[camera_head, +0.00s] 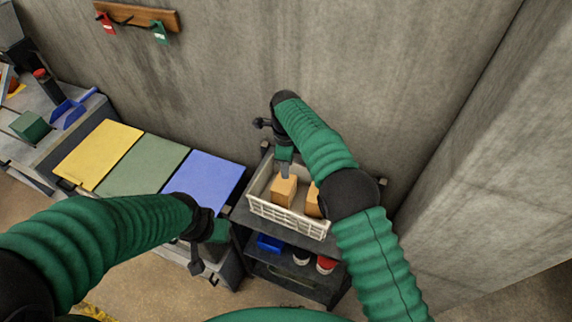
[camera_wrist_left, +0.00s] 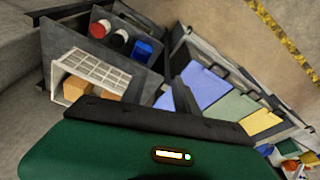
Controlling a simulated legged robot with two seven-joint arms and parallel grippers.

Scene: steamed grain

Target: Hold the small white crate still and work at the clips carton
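The small white crate (camera_head: 290,222) stands on the grey shelf unit's top and holds two orange-brown cartons. One carton (camera_head: 284,192) is in the middle, the other (camera_head: 312,204) is to its right, partly hidden by my right arm. I cannot tell which one is the clips carton. My right gripper (camera_head: 285,169) points down into the crate at the top of the middle carton; contact and finger gap are unclear. My left gripper (camera_head: 197,266) is left of and apart from the crate, by the counter's front edge. The crate also shows in the left wrist view (camera_wrist_left: 95,69).
Yellow (camera_head: 98,154), green (camera_head: 145,166) and blue (camera_head: 205,181) panels lie on the counter to the left. A concrete wall rises behind the crate.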

